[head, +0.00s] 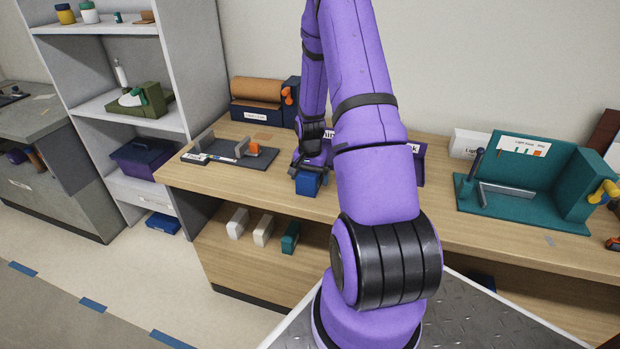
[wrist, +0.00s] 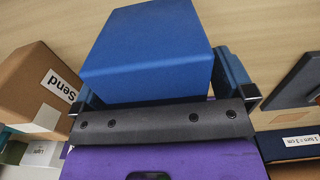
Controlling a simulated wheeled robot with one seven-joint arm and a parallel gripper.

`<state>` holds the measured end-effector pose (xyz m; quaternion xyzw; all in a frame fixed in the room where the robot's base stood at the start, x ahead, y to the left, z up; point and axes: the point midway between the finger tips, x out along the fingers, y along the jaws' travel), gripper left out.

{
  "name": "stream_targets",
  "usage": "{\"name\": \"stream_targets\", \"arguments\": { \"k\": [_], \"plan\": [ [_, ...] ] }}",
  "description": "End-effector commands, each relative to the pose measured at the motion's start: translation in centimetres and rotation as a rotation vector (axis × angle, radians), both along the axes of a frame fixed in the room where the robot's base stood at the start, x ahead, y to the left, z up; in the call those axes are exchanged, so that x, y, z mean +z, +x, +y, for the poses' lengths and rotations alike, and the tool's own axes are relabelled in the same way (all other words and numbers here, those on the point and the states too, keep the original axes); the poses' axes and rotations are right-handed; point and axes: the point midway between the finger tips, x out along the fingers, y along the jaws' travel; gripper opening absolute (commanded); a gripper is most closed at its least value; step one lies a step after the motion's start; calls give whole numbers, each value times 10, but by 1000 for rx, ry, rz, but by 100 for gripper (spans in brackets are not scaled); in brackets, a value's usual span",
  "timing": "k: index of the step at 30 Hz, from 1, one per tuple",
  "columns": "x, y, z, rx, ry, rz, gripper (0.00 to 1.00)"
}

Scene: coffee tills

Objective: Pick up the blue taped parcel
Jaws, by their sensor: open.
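A plain blue box-shaped parcel (head: 307,184) stands on the wooden counter, just below my gripper (head: 309,170) in the head view. In the wrist view the blue parcel (wrist: 150,45) fills the upper middle, and I cannot make out tape on it. My gripper (wrist: 160,85) is open, with one blue finger at the left side of the parcel and one at its right side. I cannot tell whether either finger touches it. My forearm hides part of the counter behind it in the head view.
A brown carton with a "Send" label (wrist: 45,85) is close at the left in the wrist view. A dark tray (head: 225,156) lies left of the parcel on the wooden counter (head: 420,205). A teal station (head: 530,175) stands at right. Bare counter lies in front.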

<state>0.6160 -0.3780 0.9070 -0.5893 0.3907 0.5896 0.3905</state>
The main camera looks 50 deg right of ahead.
Motion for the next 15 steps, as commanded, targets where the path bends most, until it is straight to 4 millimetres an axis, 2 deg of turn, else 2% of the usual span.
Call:
{"name": "stream_targets", "arguments": {
  "k": [9,11,15],
  "plan": [
    [-5,0,0,-1,0,-1,100],
    [-5,0,0,-1,0,0,88],
    [-5,0,0,-1,0,0,56]
  ]
}}
